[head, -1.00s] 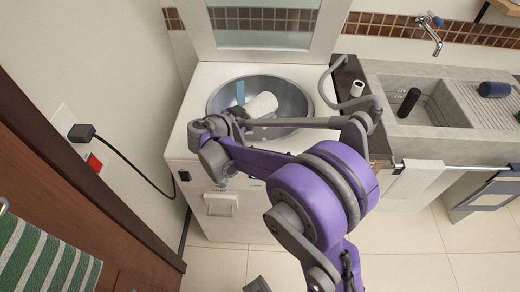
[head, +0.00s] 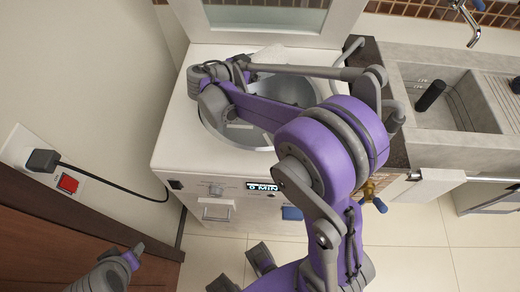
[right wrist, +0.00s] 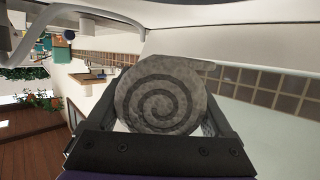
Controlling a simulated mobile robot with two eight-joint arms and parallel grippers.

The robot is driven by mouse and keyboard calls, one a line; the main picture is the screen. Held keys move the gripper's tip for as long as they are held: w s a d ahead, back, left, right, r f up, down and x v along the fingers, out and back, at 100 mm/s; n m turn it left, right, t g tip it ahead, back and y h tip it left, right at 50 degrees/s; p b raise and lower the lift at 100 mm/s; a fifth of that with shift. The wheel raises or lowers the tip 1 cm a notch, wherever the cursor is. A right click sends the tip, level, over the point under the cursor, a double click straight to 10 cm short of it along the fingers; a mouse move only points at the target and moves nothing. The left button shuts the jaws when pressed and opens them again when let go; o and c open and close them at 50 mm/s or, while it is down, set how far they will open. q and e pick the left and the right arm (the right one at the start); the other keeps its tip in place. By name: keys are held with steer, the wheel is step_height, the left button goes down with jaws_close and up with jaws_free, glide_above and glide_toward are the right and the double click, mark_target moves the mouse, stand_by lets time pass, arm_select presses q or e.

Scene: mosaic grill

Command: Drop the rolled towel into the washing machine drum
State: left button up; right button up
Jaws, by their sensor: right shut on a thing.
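The rolled towel, with a grey spiral end (right wrist: 160,95), fills the middle of the right wrist view between the jaws of my right gripper (right wrist: 160,118). My right gripper is shut on it. My arm links cover most of the drum opening and hide the jaws there. The white washing machine (head: 172,150) has its lid (head: 268,18) raised.
A stone sink (head: 470,105) with a dark cylinder (head: 431,96) stands to the right, beyond a narrow dark counter. A grey pipe bends at the machine's right edge. A black plug and cord (head: 45,160) run along the left wall. The tiled floor in front is partly clear.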

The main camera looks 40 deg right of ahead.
steer(key=shift+f, duration=0.45)
step_height(320, 180, down, 5)
steer(key=b, duration=0.3)
steer(key=shift+r+b, duration=0.15)
steer(key=shift+b, duration=0.2)
steer(key=o, duration=1.2)
steer(key=shift+c, duration=0.2)
steer(key=shift+a, duration=0.1)
steer(key=v, duration=1)
steer(key=shift+a+r, duration=0.15)
steer(key=shift+a, duration=0.2)
